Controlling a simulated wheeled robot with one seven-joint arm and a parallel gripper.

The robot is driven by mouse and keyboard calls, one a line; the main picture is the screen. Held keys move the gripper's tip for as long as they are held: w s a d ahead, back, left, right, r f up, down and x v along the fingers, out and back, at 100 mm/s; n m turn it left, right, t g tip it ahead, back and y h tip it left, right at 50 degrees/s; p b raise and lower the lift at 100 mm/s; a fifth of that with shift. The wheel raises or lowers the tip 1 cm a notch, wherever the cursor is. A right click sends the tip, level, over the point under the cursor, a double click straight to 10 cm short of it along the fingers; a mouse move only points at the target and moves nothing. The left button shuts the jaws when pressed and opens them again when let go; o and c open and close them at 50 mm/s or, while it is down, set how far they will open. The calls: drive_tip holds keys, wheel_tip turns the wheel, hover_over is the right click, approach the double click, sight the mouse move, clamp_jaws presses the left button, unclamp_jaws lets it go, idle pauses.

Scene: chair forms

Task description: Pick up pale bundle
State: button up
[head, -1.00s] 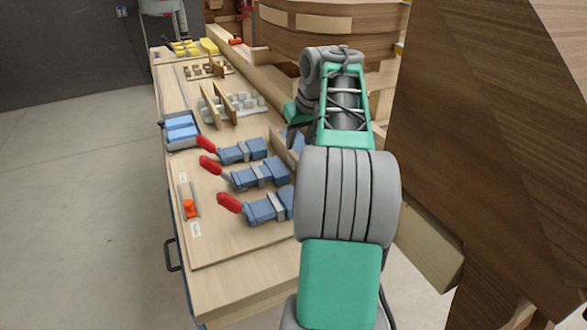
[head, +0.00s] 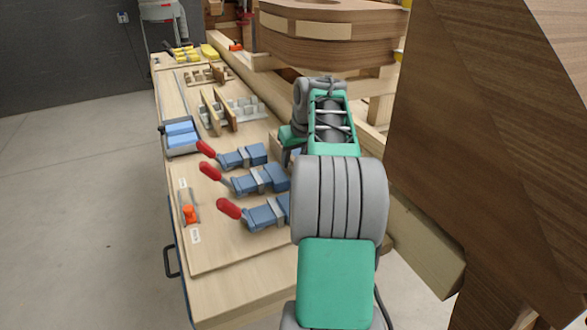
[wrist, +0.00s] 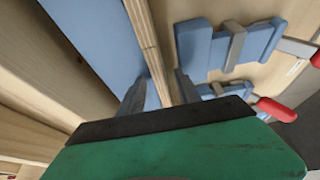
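The pale bundle (wrist: 148,45) shows in the wrist view as a narrow stack of light wooden strips, seen along its edge. It runs from the top edge of the picture down between the two fingers of my gripper (wrist: 160,92). The fingers stand apart, one on each side of the bundle, and look open. Whether either finger touches it I cannot tell. In the head view my own arm hides the bundle and the fingertips.
A flat blue surface (wrist: 92,35) lies left of the bundle in the wrist view. Several blue clamps with red handles (head: 262,180) lie on the workbench (head: 235,285). Slotted wooden pieces (head: 218,112) and a blue box (head: 181,134) stand farther back. A large dark wooden panel (head: 480,130) rises at right.

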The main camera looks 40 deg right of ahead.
drive_tip(key=shift+c, duration=0.2)
clamp_jaws()
idle(0.3)
idle(1.0)
